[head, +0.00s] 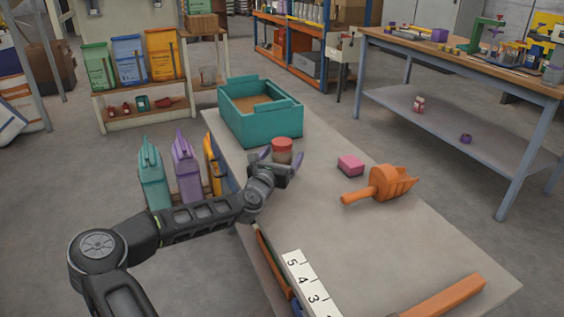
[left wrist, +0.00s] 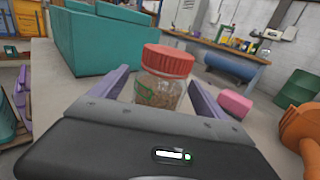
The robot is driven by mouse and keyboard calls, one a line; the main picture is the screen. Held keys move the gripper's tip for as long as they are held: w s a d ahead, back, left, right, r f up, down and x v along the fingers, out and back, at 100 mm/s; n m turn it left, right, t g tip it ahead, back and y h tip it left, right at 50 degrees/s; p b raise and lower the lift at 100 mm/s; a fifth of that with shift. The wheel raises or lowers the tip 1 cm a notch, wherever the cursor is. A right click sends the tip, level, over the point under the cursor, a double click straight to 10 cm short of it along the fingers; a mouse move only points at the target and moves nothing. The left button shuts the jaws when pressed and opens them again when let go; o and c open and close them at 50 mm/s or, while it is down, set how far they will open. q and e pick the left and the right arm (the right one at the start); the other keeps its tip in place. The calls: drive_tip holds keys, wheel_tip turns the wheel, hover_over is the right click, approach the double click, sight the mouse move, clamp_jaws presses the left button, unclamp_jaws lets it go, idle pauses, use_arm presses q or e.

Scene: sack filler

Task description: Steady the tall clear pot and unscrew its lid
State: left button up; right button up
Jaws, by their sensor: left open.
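The clear pot (head: 282,157) with a red lid (head: 281,144) stands upright on the grey bench. In the left wrist view the pot (left wrist: 159,88) shows brownish contents behind its clear wall, and the lid (left wrist: 168,60) sits on top. My left gripper (head: 281,159) is open, with its purple fingers on either side of the pot. In the left wrist view a gap shows between the pot and the right finger; contact on the left side is unclear. The pot's lower part is hidden by my gripper. My right gripper is in neither view.
A teal crate (head: 262,128) stands behind the pot. A pink block (head: 350,165) and an orange scoop (head: 379,186) lie to its right. A numbered white strip (head: 309,283) and an orange bar (head: 443,300) are at the near end. The bench's middle is clear.

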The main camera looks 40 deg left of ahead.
use_arm(q)
drive_tip(key=c, duration=1.5)
